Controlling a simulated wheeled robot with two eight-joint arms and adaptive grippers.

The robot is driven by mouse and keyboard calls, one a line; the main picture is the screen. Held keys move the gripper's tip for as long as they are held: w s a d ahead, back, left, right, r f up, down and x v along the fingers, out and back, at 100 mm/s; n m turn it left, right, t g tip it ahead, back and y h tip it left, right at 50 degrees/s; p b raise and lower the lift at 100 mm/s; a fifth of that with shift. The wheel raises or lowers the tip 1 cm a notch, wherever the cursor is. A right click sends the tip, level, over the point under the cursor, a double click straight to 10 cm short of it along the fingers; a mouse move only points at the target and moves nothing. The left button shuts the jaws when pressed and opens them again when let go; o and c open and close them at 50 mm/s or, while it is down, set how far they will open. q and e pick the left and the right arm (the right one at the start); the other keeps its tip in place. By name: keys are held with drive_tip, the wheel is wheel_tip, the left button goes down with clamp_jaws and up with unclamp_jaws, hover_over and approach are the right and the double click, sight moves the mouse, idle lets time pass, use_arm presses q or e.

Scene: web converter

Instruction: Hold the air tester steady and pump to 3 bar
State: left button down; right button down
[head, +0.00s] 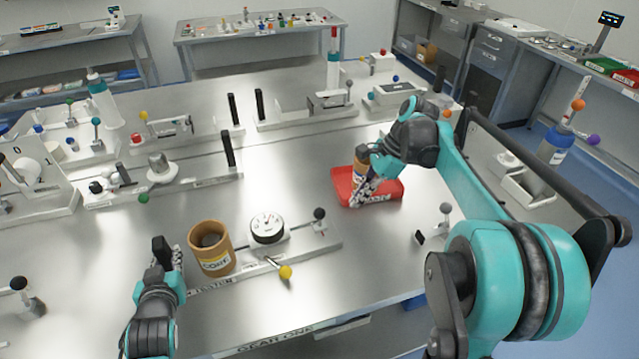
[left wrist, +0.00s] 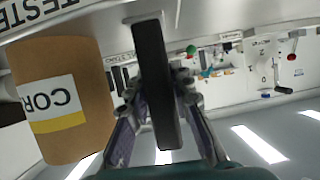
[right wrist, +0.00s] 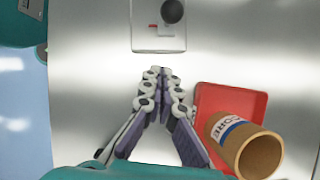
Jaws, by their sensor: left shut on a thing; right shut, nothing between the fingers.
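The air tester (head: 300,250) is a long low base lettered "TESTER" with a round white gauge (head: 267,226). A brown cardboard core (head: 211,248) stands at its left part. A lever with a black knob (head: 319,213) is at its right end, and a yellow-knobbed lever (head: 285,272) is at the front. The gauge reading is too small to tell. My left gripper (head: 168,255) is shut on a black upright handle (left wrist: 156,80) left of the core. My right gripper (head: 362,195) is shut and empty by a red tray, well right of the tester; its fingertips meet in the right wrist view (right wrist: 160,75).
The red tray (head: 390,194) holds another cardboard core (right wrist: 258,155). A small plate with a dark knob (right wrist: 158,38) lies beyond my right fingertips. Other fixtures with upright black handles (head: 227,150) stand behind the tester. Bare metal table separates the tester from the tray.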

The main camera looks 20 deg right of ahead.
sight(319, 218)
use_arm(q)
drive_tip(key=shift+s+f, duration=0.1)
drive_tip(key=shift+f, duration=0.1)
use_arm(e)
drive_tip(key=x, duration=0.4)
drive_tip(key=shift+w+a+r, duration=0.1)
drive_tip(key=shift+a+r, duration=0.1)
drive_tip(key=shift+a, duration=0.4)
drive_tip(key=shift+w+a+r, duration=0.1)
drive_tip(key=shift+a+r, duration=0.15)
drive_tip(key=shift+a, duration=0.4)
drive_tip(key=shift+a+r, duration=0.2)
drive_tip(key=shift+a, duration=0.4)
